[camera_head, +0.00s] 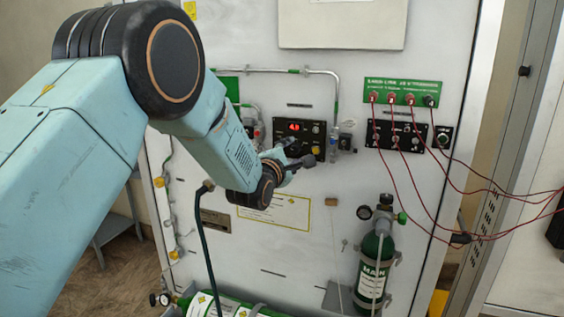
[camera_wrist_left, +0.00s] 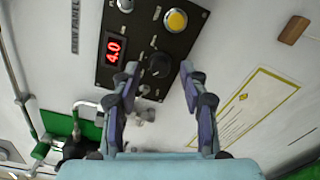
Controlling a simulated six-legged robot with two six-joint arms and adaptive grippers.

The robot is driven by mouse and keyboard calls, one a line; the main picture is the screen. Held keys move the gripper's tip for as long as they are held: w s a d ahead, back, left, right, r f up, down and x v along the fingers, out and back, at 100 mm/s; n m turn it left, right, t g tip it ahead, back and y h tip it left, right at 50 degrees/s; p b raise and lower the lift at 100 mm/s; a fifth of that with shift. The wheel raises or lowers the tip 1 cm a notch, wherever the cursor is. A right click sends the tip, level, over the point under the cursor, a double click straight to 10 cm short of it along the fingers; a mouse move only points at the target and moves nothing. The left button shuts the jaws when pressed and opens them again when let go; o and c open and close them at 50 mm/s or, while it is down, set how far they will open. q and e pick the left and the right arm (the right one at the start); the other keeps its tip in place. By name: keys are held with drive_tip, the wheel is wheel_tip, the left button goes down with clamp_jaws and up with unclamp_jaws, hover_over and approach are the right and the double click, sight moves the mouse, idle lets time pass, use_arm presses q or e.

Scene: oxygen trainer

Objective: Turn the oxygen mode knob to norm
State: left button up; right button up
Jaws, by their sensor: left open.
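A black control panel (camera_head: 312,132) with a red display is on the pale upright board. The wrist view shows this panel (camera_wrist_left: 132,48) tilted, with the display (camera_wrist_left: 115,48) reading 4.0. A round black knob (camera_wrist_left: 156,67) lies between my fingertips in that picture; its labels are too small to read, so its setting is unclear. My left gripper (camera_wrist_left: 160,75) is open and empty, its fingers on either side of the knob, with no clear contact. In the head view my left gripper (camera_head: 300,162) is at the panel's lower edge and hides part of it. My right gripper is not in view.
A yellow button (camera_wrist_left: 176,20) is on the same panel. A second black panel (camera_head: 397,136) with red cables (camera_head: 412,190) stands to the right. A green cylinder (camera_head: 372,270) hangs below. Pipes (camera_head: 290,71) run above; a yellow-edged label (camera_head: 290,210) is beneath.

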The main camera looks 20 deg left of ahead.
use_arm(q)
drive_tip(key=s, duration=1.1)
drive_tip(key=shift+a+r, duration=0.25)
drive_tip(key=s+f+m+g+b, duration=0.1)
drive_tip(key=s+f+m+g, duration=0.2)
drive_tip(key=s+f+m, duration=0.45)
drive_tip(key=s+f+m+g+b, duration=0.15)
drive_tip(key=f+m, duration=0.25)
drive_tip(key=f, duration=0.6)
drive_tip(key=s+f+m+g+b, duration=0.1)
drive_tip(key=s+f+m+g, duration=0.35)
drive_tip(key=f, duration=0.45)
drive_tip(key=s+f+m+g+b, duration=0.2)
drive_tip(key=s+f+g+b, duration=0.1)
drive_tip(key=s+f, duration=0.9)
drive_tip(key=s+f+m+g+y+b, duration=0.1)
drive_tip(key=s+f+m+g+b, duration=0.2)
drive_tip(key=s+f, duration=0.9)
drive_tip(key=s+g+b, duration=0.1)
drive_tip(key=s+g, duration=0.1)
drive_tip(key=s, duration=0.5)
drive_tip(key=shift+s+a+f+g, duration=0.15)
drive_tip(key=shift+s+f+g, duration=0.05)
drive_tip(key=shift+s+g, duration=0.1)
drive_tip(key=shift+w, duration=0.1)
